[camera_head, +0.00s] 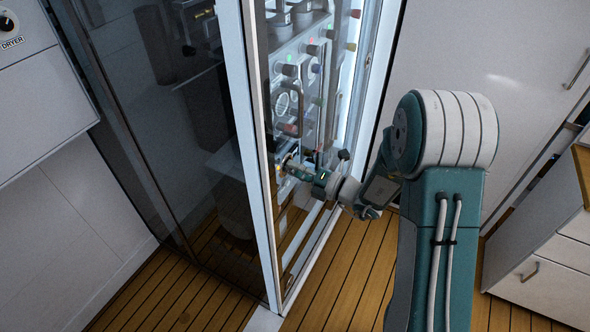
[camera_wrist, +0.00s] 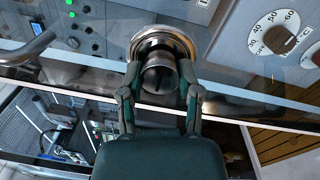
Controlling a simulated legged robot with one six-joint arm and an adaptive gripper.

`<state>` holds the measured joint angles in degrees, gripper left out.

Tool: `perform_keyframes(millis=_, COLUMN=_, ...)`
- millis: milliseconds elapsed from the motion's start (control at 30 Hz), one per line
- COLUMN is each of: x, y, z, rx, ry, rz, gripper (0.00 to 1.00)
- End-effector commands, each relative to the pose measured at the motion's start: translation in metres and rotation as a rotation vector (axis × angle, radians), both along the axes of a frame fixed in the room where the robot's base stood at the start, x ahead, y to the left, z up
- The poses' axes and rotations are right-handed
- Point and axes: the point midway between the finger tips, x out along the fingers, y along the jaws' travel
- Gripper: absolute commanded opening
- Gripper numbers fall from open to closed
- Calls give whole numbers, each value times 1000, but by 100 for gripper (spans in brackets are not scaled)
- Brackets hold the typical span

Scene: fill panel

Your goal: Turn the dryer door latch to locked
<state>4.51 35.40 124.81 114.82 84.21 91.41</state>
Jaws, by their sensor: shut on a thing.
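In the wrist view, a round metal latch knob (camera_wrist: 163,45) with a bright ring-shaped base sits on the panel, top centre. My gripper (camera_wrist: 161,84) is shut on the knob, with one finger on each side of its dark, cylindrical part. In the head view, my gripper (camera_head: 287,166) reaches from the right to the front of the tall glass-sided cabinet (camera_head: 249,130). The latch is too small there to make out its turn position. A panel marked DRYER, with a black dial (camera_head: 8,22), is at the far upper left of the head view.
A temperature dial (camera_wrist: 277,36) is right of the latch in the wrist view, and a curved bar (camera_wrist: 32,46) is left. Drawers (camera_head: 545,270) stand at right over wooden floor.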

Motion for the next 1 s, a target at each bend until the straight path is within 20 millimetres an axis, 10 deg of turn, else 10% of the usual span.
perform_keyframes(millis=600, x=2, y=-2, z=-1, rx=18, ry=40, rz=-10, gripper=0)
perform_keyframes(millis=633, x=2, y=-2, z=-1, rx=18, ry=40, rz=-10, gripper=54)
perform_keyframes(millis=700, x=2, y=-2, z=-1, rx=19, ry=39, rz=-8, gripper=80)
perform_keyframes(millis=1000, x=1, y=-1, z=-1, rx=20, ry=37, rz=-4, gripper=80)
